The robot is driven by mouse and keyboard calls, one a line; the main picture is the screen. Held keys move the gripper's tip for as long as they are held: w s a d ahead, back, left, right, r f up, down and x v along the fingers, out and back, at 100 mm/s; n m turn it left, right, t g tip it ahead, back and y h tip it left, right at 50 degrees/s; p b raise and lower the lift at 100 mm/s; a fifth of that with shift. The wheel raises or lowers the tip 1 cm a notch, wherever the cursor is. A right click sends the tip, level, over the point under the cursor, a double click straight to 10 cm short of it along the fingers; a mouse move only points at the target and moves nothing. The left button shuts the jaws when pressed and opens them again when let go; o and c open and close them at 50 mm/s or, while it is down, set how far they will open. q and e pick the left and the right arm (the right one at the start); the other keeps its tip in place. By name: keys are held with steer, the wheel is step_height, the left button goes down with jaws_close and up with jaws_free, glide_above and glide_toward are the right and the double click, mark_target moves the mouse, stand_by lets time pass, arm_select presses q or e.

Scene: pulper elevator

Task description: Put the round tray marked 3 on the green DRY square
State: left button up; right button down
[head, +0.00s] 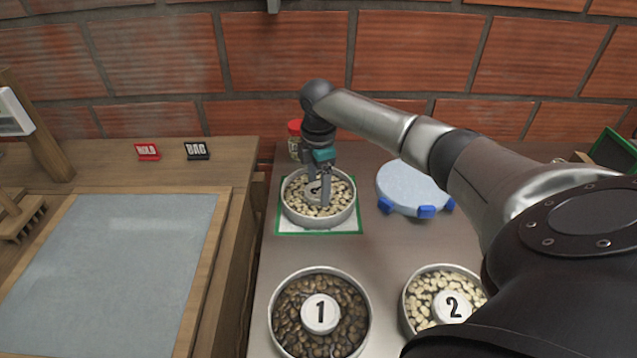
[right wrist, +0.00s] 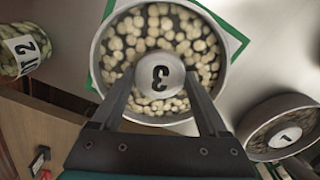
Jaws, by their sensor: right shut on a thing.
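The round tray marked 3 (head: 290,207) is a metal dish of pale beans with a white numbered knob in its middle. It is over the green-edged white square (head: 283,226), with green border showing around it; the word DRY is hidden. In the right wrist view the tray (right wrist: 222,75) covers most of the square (right wrist: 228,32). My right gripper (head: 321,190) points down into the tray, its fingers shut on the knob (right wrist: 160,74). The tray looks level, at or very near the square. My left gripper is not in view.
Tray 1 (head: 281,310) with dark beans and tray 2 (head: 410,300) with pale beans stand in front. A pale blue round stand (head: 410,180) is right of the square. A red-lidded jar (head: 294,140) stands just behind. Red and black signs (head: 148,151) are on the left bench.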

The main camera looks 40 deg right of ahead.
mark_target(318, 190)
jaws_free()
step_height(318, 190, up, 12)
steer(key=p, duration=0.2)
steer(key=shift+p, duration=0.3)
steer(key=shift+r, duration=0.1)
stand_by(0.3)
